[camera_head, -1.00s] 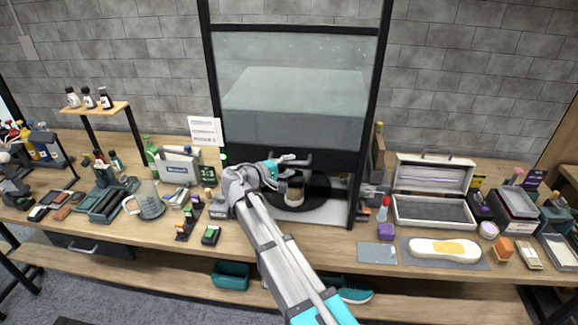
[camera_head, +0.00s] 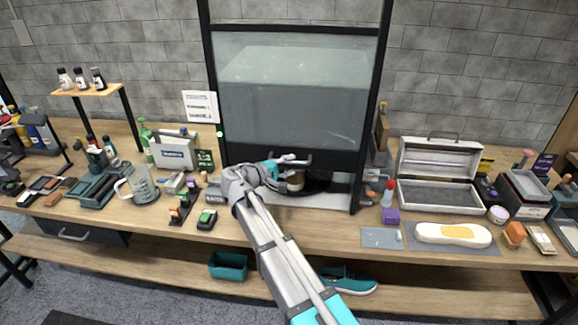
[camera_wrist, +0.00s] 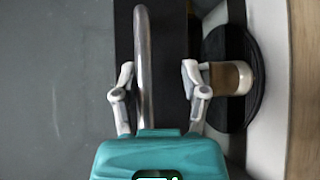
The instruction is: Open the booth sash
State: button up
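The booth sash (camera_head: 295,95) is a glass panel with a dark bottom rail, in a black frame at the back of the bench. Its rail hangs low, with a gap between it and the booth floor. In the wrist view, the sash's curved metal handle (camera_wrist: 143,60) stands on the dark rail (camera_wrist: 172,25). My gripper (camera_wrist: 157,72) is open, with one finger on each side of the handle. The left finger is closer to the bar, and neither is clearly closed on it. In the head view my gripper (camera_head: 289,161) is at the rail, and the arm hides part of the opening.
A brown-and-white cup-like object (camera_wrist: 231,78) stands on a black round turntable (camera_wrist: 236,118) below the rail, close to the right finger. A measuring jug (camera_head: 143,186) and bottles stand left. An open case (camera_head: 438,193) and a white brush-like piece (camera_head: 453,235) lie right.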

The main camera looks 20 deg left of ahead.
jog(key=shift+f+b, duration=4.2)
jog(key=shift+f, duration=0.3)
jog(key=p+v, duration=0.2)
jog(key=v, duration=1.1)
jog(key=shift+s+r, duration=0.25)
jog(key=shift+s, duration=0.05)
jog(key=w+d+f+m+g+p, duration=0.1)
jog(key=w+d+f+m+g, duration=0.1)
jog(key=d, duration=0.7)
jog(key=w+d+f+m+g+p, duration=0.1)
jog(key=w+d+f+g, duration=0.1)
jog(key=d, duration=0.8)
jog(key=w+d+f+m+g+p, duration=0.1)
jog(key=w+d+g, duration=0.3)
jog(key=d, duration=0.5)
jog(key=shift+w+d+f+m, duration=0.1)
jog(key=shift+d+f+m, duration=0.05)
jog(key=shift+f+m, duration=0.65)
jog(key=s+d+f+m+g+y+p, duration=0.1)
jog(key=s+d+m+g+y+p, duration=0.1)
jog(key=d, duration=1.1)
jog(key=s+d+f+m+g+y+p, duration=0.1)
jog(key=s+d+m+g+y, duration=0.3)
jog(key=d, duration=0.9)
jog(key=shift+s+m+y+p, duration=0.75)
jog(key=shift+s+m+y, duration=0.35)
jog(key=shift+s, duration=0.55)
